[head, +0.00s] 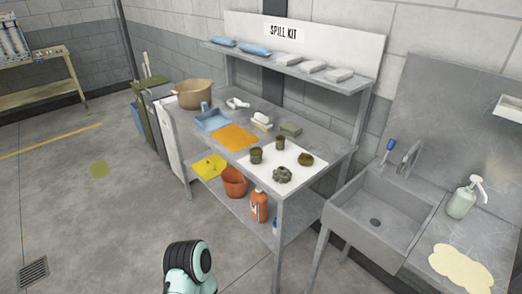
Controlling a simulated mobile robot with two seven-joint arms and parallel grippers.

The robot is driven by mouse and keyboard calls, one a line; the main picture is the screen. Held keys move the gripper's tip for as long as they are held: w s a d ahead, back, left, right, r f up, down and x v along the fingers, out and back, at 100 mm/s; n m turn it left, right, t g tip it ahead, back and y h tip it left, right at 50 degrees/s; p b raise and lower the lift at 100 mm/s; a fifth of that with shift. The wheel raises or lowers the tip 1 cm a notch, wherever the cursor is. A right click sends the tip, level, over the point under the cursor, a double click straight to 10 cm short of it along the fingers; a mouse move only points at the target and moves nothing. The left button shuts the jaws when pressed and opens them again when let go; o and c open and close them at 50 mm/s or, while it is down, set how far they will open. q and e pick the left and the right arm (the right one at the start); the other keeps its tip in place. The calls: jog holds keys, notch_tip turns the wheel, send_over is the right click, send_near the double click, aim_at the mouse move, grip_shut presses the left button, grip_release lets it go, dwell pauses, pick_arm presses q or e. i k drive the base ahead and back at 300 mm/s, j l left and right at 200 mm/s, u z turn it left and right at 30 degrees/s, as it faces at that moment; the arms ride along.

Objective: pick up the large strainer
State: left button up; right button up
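On the white mat (310,180) on the bench stand two dark olive cylinders, a larger one (255,156) at the left and a smaller one (280,144) behind it to the right. The larger cylinder may be the large strainer; its mesh is too small to make out. A dark lobed part (282,175) lies at the mat's front and a brownish round piece (305,160) at its right. Neither gripper is in view. Only a mint and black link of mine shows at the bottom, on the floor side of the bench.
The bench (334,156) also holds a blue tray (213,121), an orange cloth (234,138) and a tan pot (194,94). A shelf (290,72) overhangs the back. A sink (385,215) stands at right. An orange bucket (235,182) and bottle (259,206) sit below. Floor at left is open.

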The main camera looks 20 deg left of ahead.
aim_at(256, 152)
jog(key=i+j+z, duration=0.1)
jog(key=j, duration=0.4)
jog(key=i+j, duration=0.15)
jog(key=j, duration=0.4)
jog(key=i+j+z, duration=0.15)
jog(key=j, duration=0.9)
jog(key=i+z, duration=0.05)
